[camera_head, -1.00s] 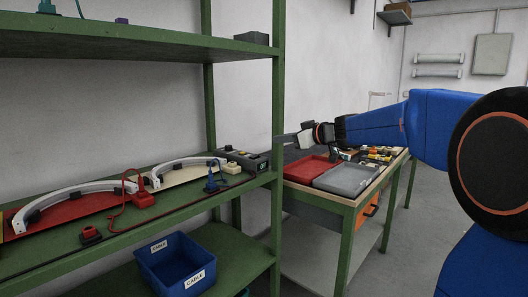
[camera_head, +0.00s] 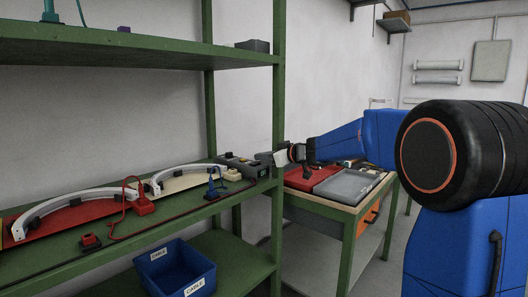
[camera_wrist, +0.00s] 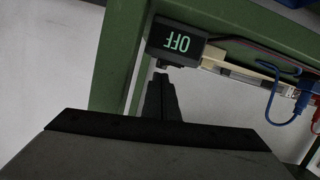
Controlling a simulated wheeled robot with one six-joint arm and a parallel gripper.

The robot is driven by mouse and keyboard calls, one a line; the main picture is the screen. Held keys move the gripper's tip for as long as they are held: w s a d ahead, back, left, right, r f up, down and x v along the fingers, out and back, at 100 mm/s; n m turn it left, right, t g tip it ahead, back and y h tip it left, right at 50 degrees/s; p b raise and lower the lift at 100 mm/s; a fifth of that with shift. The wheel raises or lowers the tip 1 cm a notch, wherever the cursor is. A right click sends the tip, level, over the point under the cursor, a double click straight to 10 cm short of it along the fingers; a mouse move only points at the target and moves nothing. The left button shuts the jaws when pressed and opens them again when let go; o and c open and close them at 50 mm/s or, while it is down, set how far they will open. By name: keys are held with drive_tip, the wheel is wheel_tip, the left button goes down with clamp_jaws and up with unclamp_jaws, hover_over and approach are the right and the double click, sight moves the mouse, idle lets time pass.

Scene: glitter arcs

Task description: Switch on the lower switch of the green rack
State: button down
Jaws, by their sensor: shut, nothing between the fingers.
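The green rack (camera_head: 279,110) fills the left of the head view. At the right end of its lower shelf sits a dark switch box (camera_head: 257,168). In the wrist view the box (camera_wrist: 176,42) shows an upside-down "OFF" on its display. A small dark part, perhaps the switch (camera_wrist: 161,64), juts from its edge beside my fingertips. My gripper (camera_head: 268,158) is shut and empty, close to the box's right end. In the wrist view its fingers (camera_wrist: 161,78) point at that edge; whether they touch it I cannot tell.
A grey box (camera_head: 254,46) sits on the upper shelf. The rack's front post stands close to my gripper. Arc-shaped rails (camera_head: 75,205), plugs and cables (camera_head: 213,190) lie on the lower shelf. A blue bin (camera_head: 175,270) stands below. A bench holds red and grey trays (camera_head: 347,185).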

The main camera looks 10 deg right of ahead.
sight(264, 165)
drive_tip(key=shift+f, duration=0.35)
drive_tip(key=shift+d, duration=0.1)
drive_tip(key=shift+f, duration=0.25)
drive_tip(key=shift+w+r, duration=0.1)
drive_tip(key=shift+r, duration=0.35)
drive_tip(key=r, duration=0.3)
drive_tip(key=shift+w+d+r, duration=0.1)
drive_tip(key=shift+d+r, duration=0.2)
drive_tip(key=v, duration=0.9)
drive_tip(key=shift+d, duration=0.55)
